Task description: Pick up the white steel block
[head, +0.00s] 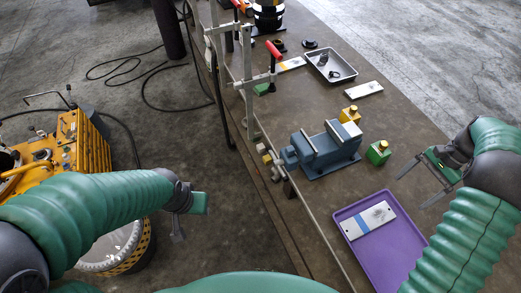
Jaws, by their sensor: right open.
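A plain white block (364,90) with a grey mark lies flat on the brown table, right of a small metal tray. A white block with a blue stripe (368,220) lies in the purple tray (346,212). A white block with an orange stripe (291,65) lies farther back, near the red-handled clamp. My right gripper (410,192) is open and empty, above the table's right side, right of the purple tray. My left gripper (188,217) hangs over the floor left of the table, away from all the blocks; its jaw opening is not clear.
A blue vise (326,150) stands mid-table, with a yellow block (350,115) and a green block (379,153) beside it. The metal tray (345,78) holds small parts. Clamps (247,75) rise along the left edge. A yellow machine (82,145) stands on the floor at left.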

